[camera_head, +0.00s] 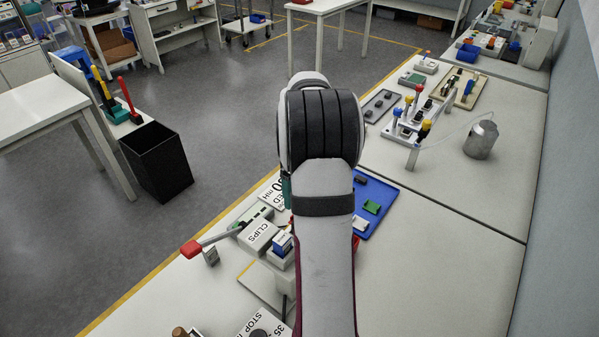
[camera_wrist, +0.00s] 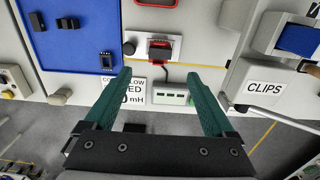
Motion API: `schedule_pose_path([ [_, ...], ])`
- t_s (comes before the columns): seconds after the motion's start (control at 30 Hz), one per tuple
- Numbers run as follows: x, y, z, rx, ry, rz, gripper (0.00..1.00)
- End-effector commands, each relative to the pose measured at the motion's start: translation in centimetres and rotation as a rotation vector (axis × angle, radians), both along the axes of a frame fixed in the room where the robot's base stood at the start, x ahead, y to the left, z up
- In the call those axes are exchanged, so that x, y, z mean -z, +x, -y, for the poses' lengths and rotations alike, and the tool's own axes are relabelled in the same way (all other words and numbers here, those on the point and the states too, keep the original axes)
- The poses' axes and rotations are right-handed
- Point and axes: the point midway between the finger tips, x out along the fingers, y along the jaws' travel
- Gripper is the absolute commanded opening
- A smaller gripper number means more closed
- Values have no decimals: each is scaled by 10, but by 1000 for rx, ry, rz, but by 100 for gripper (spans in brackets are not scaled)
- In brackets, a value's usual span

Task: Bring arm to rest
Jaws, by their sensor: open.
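My gripper (camera_wrist: 158,95) shows in the wrist view with its two green fingers spread wide apart and nothing between them. It hangs above the bench, over a sign and a small pale box (camera_wrist: 172,94). In the head view my arm rises through the middle of the picture and hides most of the gripper; only a sliver of green shows at its left edge.
A blue tray (camera_head: 385,218) with small parts lies right of my arm; it also shows in the wrist view (camera_wrist: 88,62). A CLIPS box (camera_head: 258,237) and a red-handled lever (camera_head: 192,248) stand to the left. A metal can (camera_head: 481,141) and colored-knob fixtures stand farther back. The right front bench is clear.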

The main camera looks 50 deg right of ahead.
Motion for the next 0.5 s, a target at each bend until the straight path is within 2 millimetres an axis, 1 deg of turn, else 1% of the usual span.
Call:
schedule_pose_path([
  [0.03, -15, 0, 1, -1, -4, 3, 89],
  [0.1, -33, 0, 1, 0, -3, 2, 89],
  [0.2, -51, 0, 0, 0, -1, 1, 89],
  [0.3, -61, 0, 0, -1, 0, -1, 89],
  [0.43, -64, 0, -1, 0, 1, 0, 89],
  [0.47, -65, 1, -3, 1, 1, 0, 89],
  [0.5, -68, 3, -12, 6, 3, 2, 89],
])
